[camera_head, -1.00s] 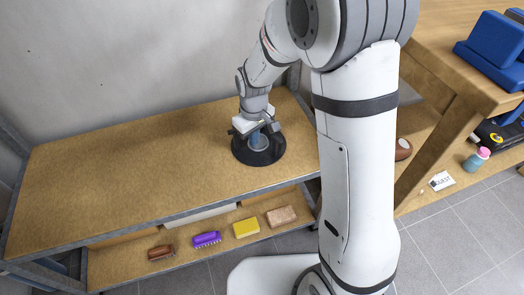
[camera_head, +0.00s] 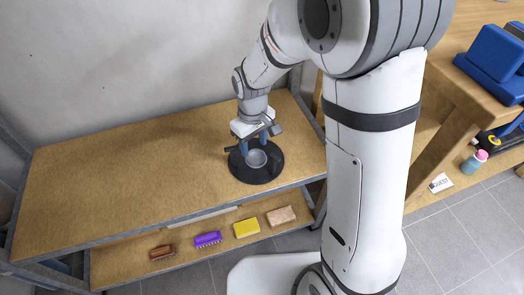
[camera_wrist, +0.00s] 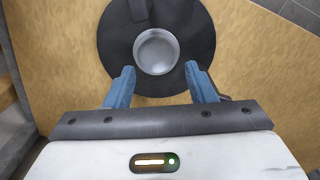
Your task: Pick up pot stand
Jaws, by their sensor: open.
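A round black disc (camera_head: 240,173), which looks like the pot stand, lies flat on the wooden shelf top. A grey, round, open-topped cup-like piece (camera_head: 257,159) stands at its middle; I cannot tell if the two are one piece. The wrist view also shows the disc (camera_wrist: 118,42) and the grey piece (camera_wrist: 157,52), with a dark strap-like strip at the top. My gripper (camera_head: 257,146) is above the disc. Its blue fingers (camera_wrist: 160,71) are open, spread to either side of the near part of the grey piece, with nothing between them. Contact is not visible.
The wooden shelf top (camera_head: 130,165) is bare to the left, with a wall behind. Several brushes and blocks, including a yellow block (camera_head: 246,228), lie on the lower shelf. A wooden bench (camera_head: 465,100) with blue items stands at the right.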

